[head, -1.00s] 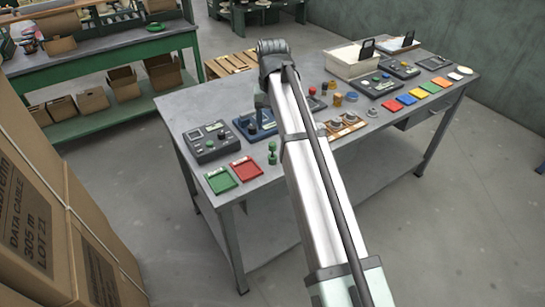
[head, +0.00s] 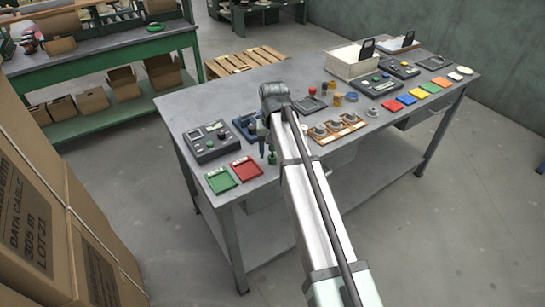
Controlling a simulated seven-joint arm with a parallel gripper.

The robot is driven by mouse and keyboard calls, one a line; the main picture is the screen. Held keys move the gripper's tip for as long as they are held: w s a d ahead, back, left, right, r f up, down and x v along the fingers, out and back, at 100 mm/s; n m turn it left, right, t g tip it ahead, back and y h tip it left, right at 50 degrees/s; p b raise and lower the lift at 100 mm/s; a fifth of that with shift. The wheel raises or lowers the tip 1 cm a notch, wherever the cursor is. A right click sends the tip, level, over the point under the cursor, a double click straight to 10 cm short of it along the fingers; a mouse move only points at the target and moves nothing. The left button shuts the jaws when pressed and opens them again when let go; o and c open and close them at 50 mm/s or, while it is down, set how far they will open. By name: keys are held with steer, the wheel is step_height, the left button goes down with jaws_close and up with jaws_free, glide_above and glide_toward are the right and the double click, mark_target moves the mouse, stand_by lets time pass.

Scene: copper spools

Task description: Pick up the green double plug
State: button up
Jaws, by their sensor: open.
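The green double plug (head: 272,158) stands upright near the front edge of the grey table, just right of the red tray. Its upper part is mostly hidden behind my gripper and arm. My gripper (head: 265,143) points down right above the plug, with its fingers at the plug's upper end. It is open. The view is too small to tell whether the fingers are around the plug or touching it.
A green tray (head: 220,181) and a red tray (head: 246,168) lie left of the plug. A dark control box (head: 207,142) and a blue device (head: 245,125) stand behind them. A wooden holder with grey knobs (head: 338,128) is to the right. The table's front edge (head: 240,193) is close.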

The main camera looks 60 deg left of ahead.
steer(key=shift+f, duration=0.8)
jaws_close()
